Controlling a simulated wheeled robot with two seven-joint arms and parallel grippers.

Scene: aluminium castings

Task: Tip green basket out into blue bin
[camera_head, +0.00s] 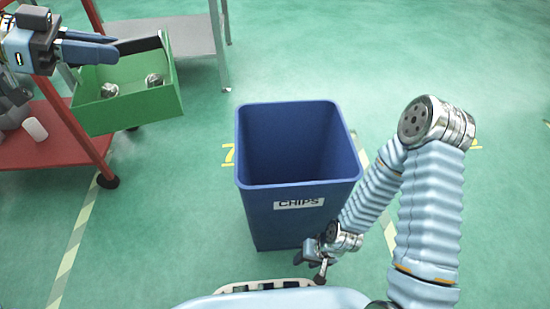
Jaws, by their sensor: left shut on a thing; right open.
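The green basket (150,104) hangs in the air at the upper left, slightly tilted, with two silvery castings (154,80) visible inside. My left gripper (112,48) is shut on the basket at its far left side, near a black strip on its rim. The blue bin (298,217), labelled CHIPS, stands upright on the floor at the centre, to the right of the basket. Its visible inside walls are bare; its bottom is hidden. My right gripper (312,262) is low by the bin's front right, open and seemingly empty.
A red trolley (62,140) on casters stands at the left, below and behind the basket, with a white cup-like object (35,129) on it. A grey shelf (180,37) stands behind.

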